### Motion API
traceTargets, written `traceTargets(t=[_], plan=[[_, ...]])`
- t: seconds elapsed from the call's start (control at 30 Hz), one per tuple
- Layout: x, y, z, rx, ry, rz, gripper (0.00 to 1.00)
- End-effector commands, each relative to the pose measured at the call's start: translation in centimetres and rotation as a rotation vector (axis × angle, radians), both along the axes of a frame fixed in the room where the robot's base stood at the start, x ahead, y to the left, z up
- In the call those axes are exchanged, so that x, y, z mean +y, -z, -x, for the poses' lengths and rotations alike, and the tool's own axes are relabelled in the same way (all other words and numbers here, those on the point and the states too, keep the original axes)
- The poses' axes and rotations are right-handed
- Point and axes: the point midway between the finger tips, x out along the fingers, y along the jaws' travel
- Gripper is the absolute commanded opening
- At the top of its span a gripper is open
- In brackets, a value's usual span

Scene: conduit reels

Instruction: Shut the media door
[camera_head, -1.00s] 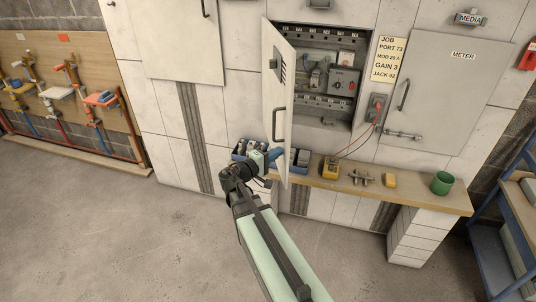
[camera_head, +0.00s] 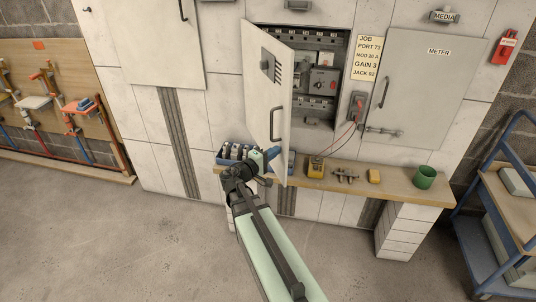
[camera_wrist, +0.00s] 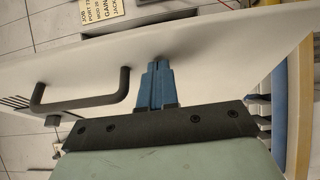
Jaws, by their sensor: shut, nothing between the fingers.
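The open cabinet door (camera_head: 257,95) is a pale panel with a dark bar handle (camera_head: 275,124) and a vent. It stands partly swung out in front of the middle cabinet (camera_head: 318,85), whose inside shows. No name is readable on this door. My gripper (camera_head: 272,153) is shut and empty, at the lower part of the door's handle side. In the wrist view the blue fingertips (camera_wrist: 158,75) meet or nearly meet the door face (camera_wrist: 205,45), beside the handle (camera_wrist: 80,97); contact is not certain.
A blue cart (camera_head: 478,205) stands right.

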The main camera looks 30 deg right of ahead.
Motion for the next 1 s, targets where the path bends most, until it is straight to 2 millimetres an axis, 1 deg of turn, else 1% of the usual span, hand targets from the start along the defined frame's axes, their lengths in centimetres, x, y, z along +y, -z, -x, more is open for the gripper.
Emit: traceTargets(t=[0.03, 0.4, 0.6, 0.73, 1.0], plan=[[-0.6, 0.0, 0.1, 0.000, 0.001, 0.000, 0.00], [-4.1, 0.0, 0.7, -0.001, 0.002, 0.000, 0.00], [-5.7, 0.0, 0.9, -0.001, 0.001, 0.000, 0.00], [-6.0, 0.0, 1.0, 0.000, 0.000, 0.000, 0.00], [-6.0, 0.0, 1.0, 0.000, 0.000, 0.000, 0.00]])
